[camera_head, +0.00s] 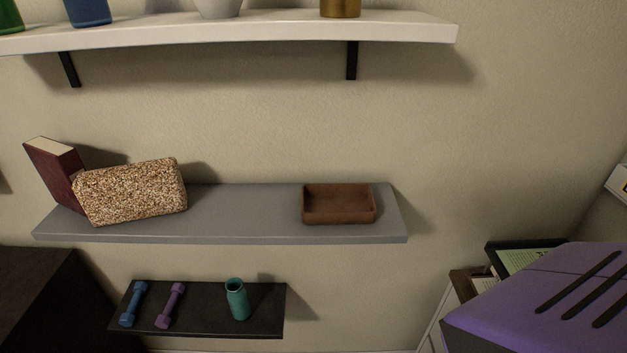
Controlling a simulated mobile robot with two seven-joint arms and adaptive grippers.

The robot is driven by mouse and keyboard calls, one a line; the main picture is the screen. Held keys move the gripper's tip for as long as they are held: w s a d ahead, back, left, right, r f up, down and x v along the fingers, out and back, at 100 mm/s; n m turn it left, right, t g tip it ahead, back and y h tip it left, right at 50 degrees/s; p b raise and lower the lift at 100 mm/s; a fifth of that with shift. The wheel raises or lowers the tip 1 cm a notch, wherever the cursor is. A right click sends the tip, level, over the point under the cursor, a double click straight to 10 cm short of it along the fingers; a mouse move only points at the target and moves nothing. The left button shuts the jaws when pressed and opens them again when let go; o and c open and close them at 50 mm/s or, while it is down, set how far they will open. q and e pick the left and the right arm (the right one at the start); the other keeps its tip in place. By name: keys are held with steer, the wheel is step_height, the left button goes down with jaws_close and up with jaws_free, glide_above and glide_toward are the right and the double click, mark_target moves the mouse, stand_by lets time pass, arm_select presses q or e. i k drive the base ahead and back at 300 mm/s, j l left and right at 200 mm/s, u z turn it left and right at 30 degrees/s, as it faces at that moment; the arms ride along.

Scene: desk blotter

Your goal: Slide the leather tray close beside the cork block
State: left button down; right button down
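The brown leather tray (339,217) sits on the right part of the grey shelf, near its right end. The speckled tan cork block (132,192) stands on the left part of the same shelf, slightly tilted in the picture. A wide stretch of bare shelf lies between the tray and the block. Neither of my grippers shows in the head view.
A dark red book (54,172) leans at the block's left. The grey shelf (245,212) is clear between block and tray. A white shelf (235,33) hangs above. A lower black shelf (205,297) holds dumbbells (170,305) and a teal bottle (237,299).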

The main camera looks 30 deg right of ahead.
mark_target(321, 204)
steer(key=l+z, duration=0.2)
steer(key=z, duration=0.85)
steer(key=k, duration=0.05)
